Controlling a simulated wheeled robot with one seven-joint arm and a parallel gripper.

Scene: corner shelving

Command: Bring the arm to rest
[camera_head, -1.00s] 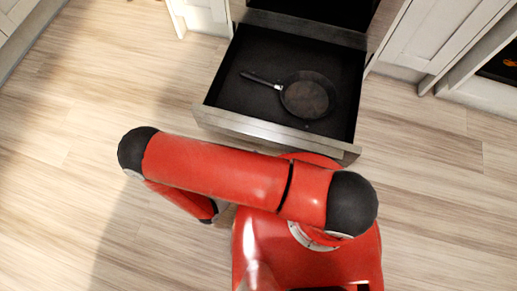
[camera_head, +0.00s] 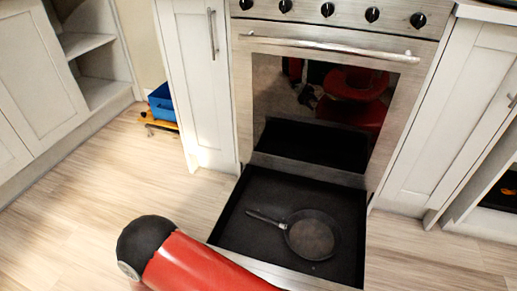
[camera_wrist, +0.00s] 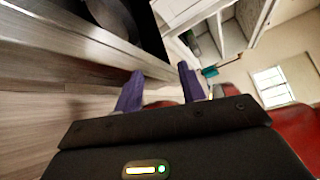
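My arm (camera_head: 200,268) shows at the bottom of the head view as a red link with a black joint, in front of the open oven drawer. My gripper (camera_wrist: 158,84) shows in the wrist view as two purple fingers standing apart with nothing between them. It is open and empty. The gripper is out of the head view.
The pulled-out drawer (camera_head: 232,222) below the oven (camera_head: 330,46) holds a dark frying pan (camera_head: 311,236). White cabinets stand on both sides. A blue box (camera_head: 163,103) is at the back left. The wooden floor (camera_head: 110,180) at left is clear.

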